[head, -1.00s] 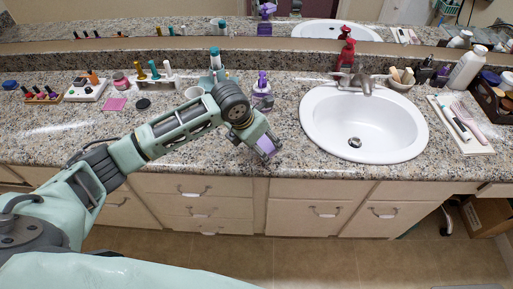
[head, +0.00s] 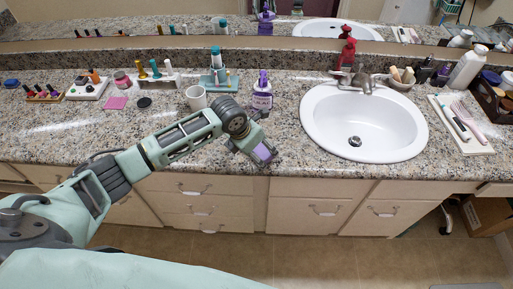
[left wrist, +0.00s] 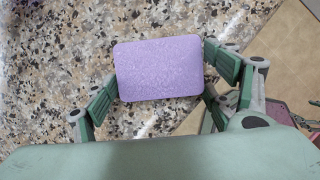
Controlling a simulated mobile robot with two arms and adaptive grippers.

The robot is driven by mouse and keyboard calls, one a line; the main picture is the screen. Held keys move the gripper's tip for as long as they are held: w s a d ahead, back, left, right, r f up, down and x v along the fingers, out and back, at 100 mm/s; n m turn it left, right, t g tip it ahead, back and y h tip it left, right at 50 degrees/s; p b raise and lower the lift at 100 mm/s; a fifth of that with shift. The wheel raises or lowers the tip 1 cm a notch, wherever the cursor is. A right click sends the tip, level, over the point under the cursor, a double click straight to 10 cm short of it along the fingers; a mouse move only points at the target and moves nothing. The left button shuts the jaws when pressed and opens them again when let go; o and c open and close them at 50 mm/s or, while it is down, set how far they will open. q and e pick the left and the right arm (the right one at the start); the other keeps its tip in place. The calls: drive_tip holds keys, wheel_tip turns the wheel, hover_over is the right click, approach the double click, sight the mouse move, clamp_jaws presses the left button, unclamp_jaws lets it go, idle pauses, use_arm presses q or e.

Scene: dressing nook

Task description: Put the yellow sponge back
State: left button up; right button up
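No yellow sponge shows clearly. A lavender, block-shaped sponge (left wrist: 158,68) sits between the fingers of my left gripper (left wrist: 165,82), and its upper face looks lavender all over. The gripper's green finger pads lie against its left and right ends, so the gripper looks shut on it. In the head view the left gripper (head: 256,148) is over the front edge of the counter, left of the sink, with the lavender sponge (head: 263,152) at its tip. The sponge's underside is hidden.
The granite counter (head: 60,135) has free room at front left. A white mug (head: 196,101) and a purple bottle (head: 262,98) stand behind the left gripper, near a teal holder (head: 212,82). A pink square (head: 115,103) lies farther left. The white sink (head: 330,130) is at right.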

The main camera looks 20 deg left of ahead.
use_arm(q)
drive_tip(key=shift+o, duration=1.2)
drive_tip(key=shift+r, duration=0.2)
drive_tip(key=v, duration=1.2)
drive_tip(key=shift+f, duration=0.1)
